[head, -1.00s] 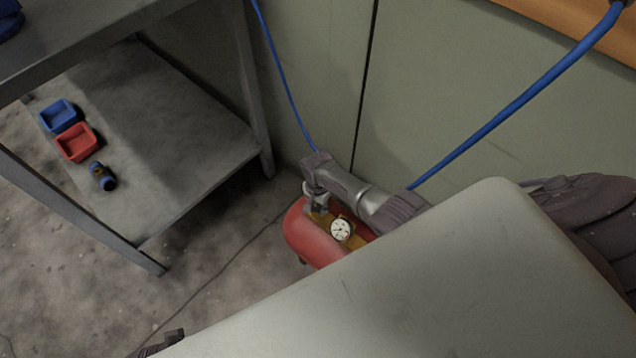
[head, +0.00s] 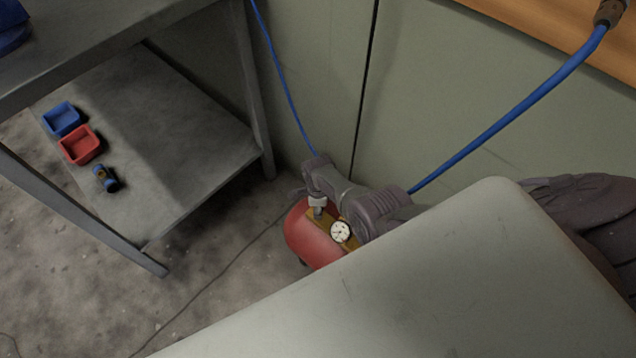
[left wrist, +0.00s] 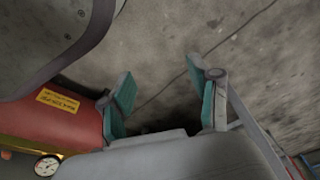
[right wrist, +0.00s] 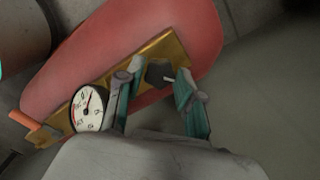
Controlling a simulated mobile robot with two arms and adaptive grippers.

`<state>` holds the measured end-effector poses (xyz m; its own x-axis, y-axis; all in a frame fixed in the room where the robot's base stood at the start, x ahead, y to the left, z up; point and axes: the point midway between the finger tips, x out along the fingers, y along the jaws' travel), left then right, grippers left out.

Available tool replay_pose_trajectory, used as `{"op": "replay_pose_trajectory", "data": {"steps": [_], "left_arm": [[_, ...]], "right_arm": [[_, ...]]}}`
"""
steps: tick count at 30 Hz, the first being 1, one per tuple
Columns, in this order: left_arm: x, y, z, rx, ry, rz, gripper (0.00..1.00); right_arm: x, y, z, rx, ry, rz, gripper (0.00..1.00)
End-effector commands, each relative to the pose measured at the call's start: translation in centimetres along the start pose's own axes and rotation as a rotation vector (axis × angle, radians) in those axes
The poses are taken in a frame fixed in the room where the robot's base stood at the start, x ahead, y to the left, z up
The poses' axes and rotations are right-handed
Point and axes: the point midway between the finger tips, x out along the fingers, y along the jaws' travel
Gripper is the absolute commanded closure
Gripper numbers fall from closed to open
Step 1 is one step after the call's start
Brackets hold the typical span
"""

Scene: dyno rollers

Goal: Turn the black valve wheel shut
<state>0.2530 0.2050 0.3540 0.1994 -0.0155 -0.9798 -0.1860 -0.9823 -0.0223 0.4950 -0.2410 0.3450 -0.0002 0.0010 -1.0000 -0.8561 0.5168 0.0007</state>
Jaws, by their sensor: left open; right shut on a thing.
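The black valve wheel (right wrist: 158,75) shows in the right wrist view on the brass manifold (right wrist: 174,50) of the red tank (right wrist: 200,28). My right gripper (right wrist: 162,84) has one finger on each side of the wheel and is shut on it. In the head view my right arm reaches over the red tank (head: 308,236), and my right gripper (head: 318,212) points down at it. The wheel is hidden there. My left gripper (left wrist: 163,98) is open and empty beside the tank (left wrist: 50,122) in the left wrist view. It is out of the head view.
A white dial gauge (head: 340,232) sits on the tank close to my right gripper. A blue hose (head: 500,118) runs along the wall. A grey shelf (head: 190,150) at left holds a blue bin (head: 61,119), a red bin (head: 81,146) and a small blue part (head: 105,178).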

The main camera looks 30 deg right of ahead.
Motion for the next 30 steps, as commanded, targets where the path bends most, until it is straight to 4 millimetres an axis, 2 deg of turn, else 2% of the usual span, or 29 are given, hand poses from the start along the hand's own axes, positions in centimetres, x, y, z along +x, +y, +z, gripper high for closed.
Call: {"op": "replay_pose_trajectory", "data": {"steps": [15,24,30], "left_arm": [[-0.02,-0.01,0.0,0.0,-0.004,0.0,0.38],[-0.51,-0.01,-0.68,-0.001,0.008,0.0,0.38],[-0.75,0.05,-0.64,-0.001,0.008,0.001,0.38]], "right_arm": [[0.06,0.01,-0.23,0.465,0.005,0.0,0.98],[0.05,0.0,-0.25,0.637,0.005,0.0,0.98],[0.04,0.01,-0.26,0.69,0.006,-0.001,0.98]]}}
